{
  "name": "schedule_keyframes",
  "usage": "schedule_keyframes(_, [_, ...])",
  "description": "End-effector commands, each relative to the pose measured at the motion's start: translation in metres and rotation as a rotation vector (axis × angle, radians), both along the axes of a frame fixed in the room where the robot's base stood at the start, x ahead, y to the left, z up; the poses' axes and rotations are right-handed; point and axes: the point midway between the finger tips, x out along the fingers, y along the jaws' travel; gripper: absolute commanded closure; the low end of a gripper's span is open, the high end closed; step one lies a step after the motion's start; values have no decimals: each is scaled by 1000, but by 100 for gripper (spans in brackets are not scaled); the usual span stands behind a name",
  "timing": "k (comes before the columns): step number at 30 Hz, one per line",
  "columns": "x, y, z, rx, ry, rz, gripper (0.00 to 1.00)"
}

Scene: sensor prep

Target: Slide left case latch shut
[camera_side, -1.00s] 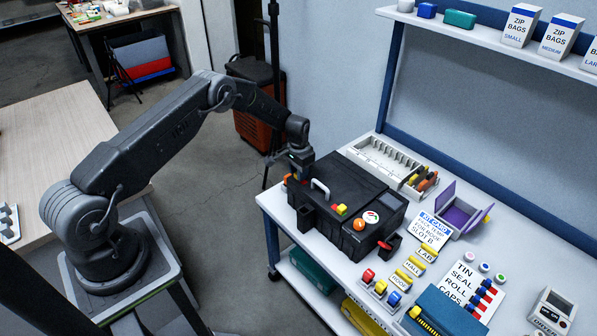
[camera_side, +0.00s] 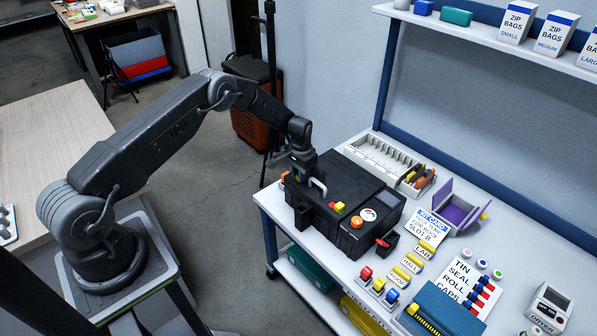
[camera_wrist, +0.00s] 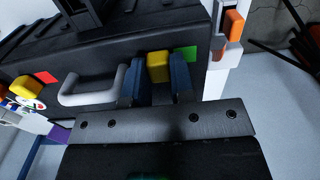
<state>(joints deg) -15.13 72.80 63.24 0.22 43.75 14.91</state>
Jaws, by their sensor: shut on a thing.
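The black case (camera_side: 350,187) stands lid shut on the bench, with its grey handle (camera_side: 319,187) on the near face. It also shows in the wrist view (camera_wrist: 60,40). My gripper (camera_side: 303,176) is at the case's left end, beside the handle. In the wrist view, my gripper's blue fingers (camera_wrist: 157,82) straddle the yellow knob of the left case latch (camera_wrist: 158,66) and are shut on it. A green patch (camera_wrist: 189,52) shows just right of the knob. In the side view my gripper hides this knob. The other yellow latch (camera_side: 339,207) sits right of the handle, beside a red patch.
An orange part (camera_wrist: 233,25) stands close to the right of my fingers in the wrist view. The grey handle (camera_wrist: 92,88) is close on their left. A gauge (camera_side: 369,214) and an orange knob (camera_side: 356,222) are at the case's right. A slotted rack (camera_side: 375,156) stands behind.

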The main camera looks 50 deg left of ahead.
Motion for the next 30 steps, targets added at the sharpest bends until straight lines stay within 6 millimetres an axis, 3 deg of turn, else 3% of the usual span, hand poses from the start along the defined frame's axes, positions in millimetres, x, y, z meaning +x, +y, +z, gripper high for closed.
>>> schedule_keyframes(2, [-1,-5,0,-6,6,-2,100])
schedule_keyframes(3, [-1,-6,0,-7,6,-2,74])
schedule_keyframes(10, [-1,-5,-1,-6,6,-2,52])
schedule_keyframes(20, [-1,-2,-1,-6,5,-2,51])
schedule_keyframes(26, [0,24,-1,-6,1,2,51])
schedule_keyframes(30, [1,22,30,-4,-2,-2,51])
